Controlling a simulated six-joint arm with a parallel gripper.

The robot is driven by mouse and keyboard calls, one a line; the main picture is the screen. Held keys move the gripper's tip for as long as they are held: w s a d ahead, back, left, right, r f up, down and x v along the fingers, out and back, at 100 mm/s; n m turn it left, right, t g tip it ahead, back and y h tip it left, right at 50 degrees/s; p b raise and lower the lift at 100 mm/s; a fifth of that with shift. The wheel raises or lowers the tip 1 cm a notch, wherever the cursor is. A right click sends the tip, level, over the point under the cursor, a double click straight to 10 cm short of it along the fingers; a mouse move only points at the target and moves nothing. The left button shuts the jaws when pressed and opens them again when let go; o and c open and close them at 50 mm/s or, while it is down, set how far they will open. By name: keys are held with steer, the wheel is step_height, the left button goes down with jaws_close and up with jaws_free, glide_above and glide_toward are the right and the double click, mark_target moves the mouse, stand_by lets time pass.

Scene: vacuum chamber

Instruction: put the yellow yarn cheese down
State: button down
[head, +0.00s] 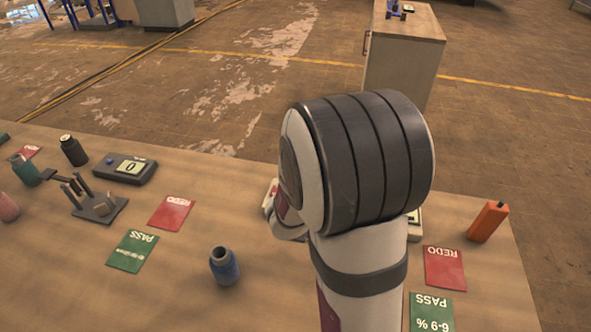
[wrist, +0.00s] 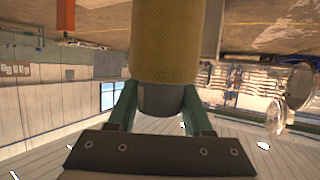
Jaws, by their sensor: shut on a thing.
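The yellow yarn cheese (wrist: 168,40) fills the top middle of the wrist view and runs out of its top edge. A grey end piece (wrist: 160,98) of it sits between the two green fingers of my gripper (wrist: 158,100), which is shut on it. In the head view my own arm hides both the gripper and the yellow cheese. I cannot tell whether the cheese touches the table.
The table (head: 300,290) holds a blue cheese (head: 224,265), a black one (head: 73,150), a display device (head: 124,168), a pronged stand (head: 98,205), green PASS cards (head: 133,251), red REDO cards (head: 171,213) and an orange block (head: 488,221). Bare table surrounds the blue cheese.

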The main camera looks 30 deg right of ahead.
steer(key=s+f+m+g, duration=0.3)
steer(key=s+f+g, duration=0.15)
steer(key=s, duration=0.35)
step_height(320, 180, down, 8)
steer(key=shift+s+d+f+h, duration=0.15)
steer(key=shift+d+f+h, duration=0.1)
steer(key=shift+d+h, duration=0.1)
steer(key=shift+f+t, duration=0.1)
steer(key=shift+t, duration=0.15)
steer(key=shift+c, duration=1.6)
jaws_free()
steer(key=v, duration=1.2)
